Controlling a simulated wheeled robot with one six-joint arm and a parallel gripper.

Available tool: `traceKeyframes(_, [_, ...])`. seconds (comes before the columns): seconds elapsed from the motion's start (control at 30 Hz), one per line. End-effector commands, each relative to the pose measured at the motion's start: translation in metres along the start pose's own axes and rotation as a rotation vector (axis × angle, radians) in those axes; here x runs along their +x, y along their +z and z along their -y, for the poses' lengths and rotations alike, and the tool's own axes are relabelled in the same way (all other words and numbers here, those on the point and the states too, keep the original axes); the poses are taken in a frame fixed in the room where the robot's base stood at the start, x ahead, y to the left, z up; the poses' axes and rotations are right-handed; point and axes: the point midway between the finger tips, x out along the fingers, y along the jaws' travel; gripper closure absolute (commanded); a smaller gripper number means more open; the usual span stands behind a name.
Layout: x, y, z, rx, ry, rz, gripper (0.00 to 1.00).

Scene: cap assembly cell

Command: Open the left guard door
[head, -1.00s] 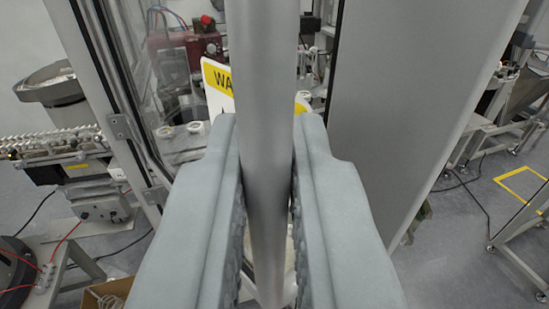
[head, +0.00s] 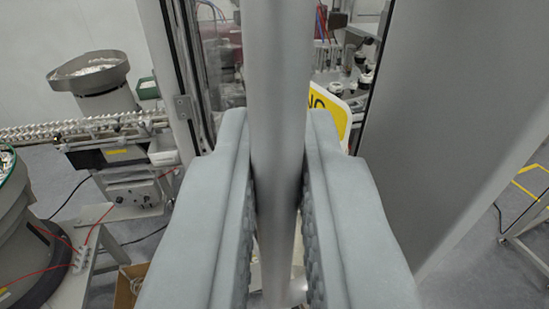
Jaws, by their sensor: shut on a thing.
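A long grey vertical tubular handle (head: 278,45) runs down the middle of the head view. My gripper (head: 277,130) is shut on the handle, with one pad on each side of it. Behind the handle is the glazed guard door, with its grey frame post (head: 167,50) and a metal hinge or bracket (head: 185,107) on the left. A yellow and white warning sign (head: 342,112) shows just right of the handle, partly hidden by it and my right finger. I cannot tell whether the door stands ajar.
A wide grey panel (head: 440,120) stands close on the right. At left are a bowl feeder (head: 90,78), a linear track (head: 80,128) and a round machine (head: 15,225) with red cables. Open floor shows at lower left, with a cardboard box (head: 130,285) near the bottom.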

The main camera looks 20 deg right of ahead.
Motion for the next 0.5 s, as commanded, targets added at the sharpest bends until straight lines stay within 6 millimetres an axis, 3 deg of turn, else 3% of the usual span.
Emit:
traceKeyframes(0.03, [0.0002,-0.0001,-0.0001,0.0,0.0,0.0,1.0])
traceKeyframes(0.1, [0.0003,-0.0001,-0.0002,0.0,0.0,0.0,0.79])
traceKeyframes(0.17, [0.0003,-0.0001,-0.0002,0.0,0.0,0.0,0.71])
traceKeyframes(0.5, [-0.0025,-0.0001,-0.0001,0.0,0.0,0.0,0.71])
